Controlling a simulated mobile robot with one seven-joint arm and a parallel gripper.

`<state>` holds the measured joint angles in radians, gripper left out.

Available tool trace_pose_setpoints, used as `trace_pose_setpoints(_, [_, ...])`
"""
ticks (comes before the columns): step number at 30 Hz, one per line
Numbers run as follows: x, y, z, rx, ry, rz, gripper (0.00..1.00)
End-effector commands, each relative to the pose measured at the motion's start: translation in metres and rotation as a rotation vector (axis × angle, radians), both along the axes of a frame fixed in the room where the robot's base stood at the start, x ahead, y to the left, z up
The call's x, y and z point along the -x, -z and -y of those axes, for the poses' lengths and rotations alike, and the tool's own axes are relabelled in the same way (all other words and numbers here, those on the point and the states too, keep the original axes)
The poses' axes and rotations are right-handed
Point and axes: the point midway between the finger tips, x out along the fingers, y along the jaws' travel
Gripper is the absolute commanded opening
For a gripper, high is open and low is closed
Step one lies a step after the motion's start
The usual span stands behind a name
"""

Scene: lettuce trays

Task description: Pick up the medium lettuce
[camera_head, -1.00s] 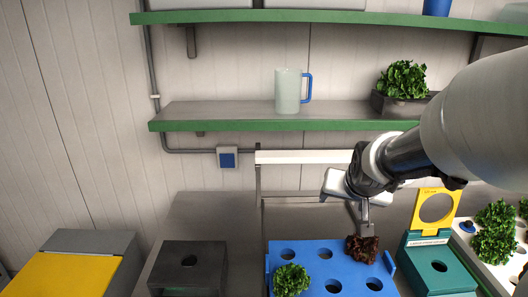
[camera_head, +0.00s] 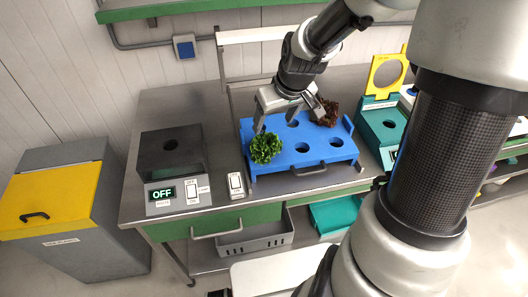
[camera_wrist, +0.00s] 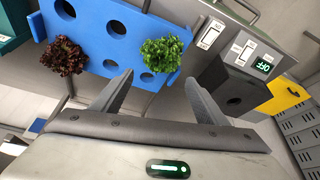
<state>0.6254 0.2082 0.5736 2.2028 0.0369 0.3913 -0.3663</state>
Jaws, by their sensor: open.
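The blue tray (camera_head: 300,160) stands on the steel bench and has several round holes. A bushy green lettuce (camera_head: 266,148) sits at its front left corner, upright. A dark red-brown lettuce (camera_head: 328,112) sits at its back right. I cannot tell from size which one is medium. My gripper (camera_head: 290,114) is open and empty above the back left part of the tray. In the wrist view the green lettuce (camera_wrist: 162,54) appears beyond the gap between the fingertips (camera_wrist: 159,78), apart from them. The red-brown lettuce (camera_wrist: 64,56) is off to the left there.
A black box with an OFF display (camera_head: 162,193) stands left of the tray, with a white switch (camera_head: 236,184) between them. A teal stand with a yellow ring flap (camera_head: 388,72) is to the right. A yellow-lidded bin (camera_head: 52,200) stands at the far left.

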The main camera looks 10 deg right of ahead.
Motion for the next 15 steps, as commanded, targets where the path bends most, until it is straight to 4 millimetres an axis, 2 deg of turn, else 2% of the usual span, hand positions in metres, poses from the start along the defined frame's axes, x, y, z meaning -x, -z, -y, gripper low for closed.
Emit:
trace_pose_setpoints(1, [-0.004,0.016,-0.003,-0.002,-0.005,-0.005,0.67])
trace_pose_setpoints(6, [-0.017,0.05,-0.007,-0.002,-0.003,-0.004,0.67])
trace_pose_setpoints(10, [-0.026,0.07,-0.008,-0.001,-0.002,-0.002,0.67])
trace_pose_setpoints(15, [-0.033,0.083,-0.009,0.0,0.0,0.0,0.67])
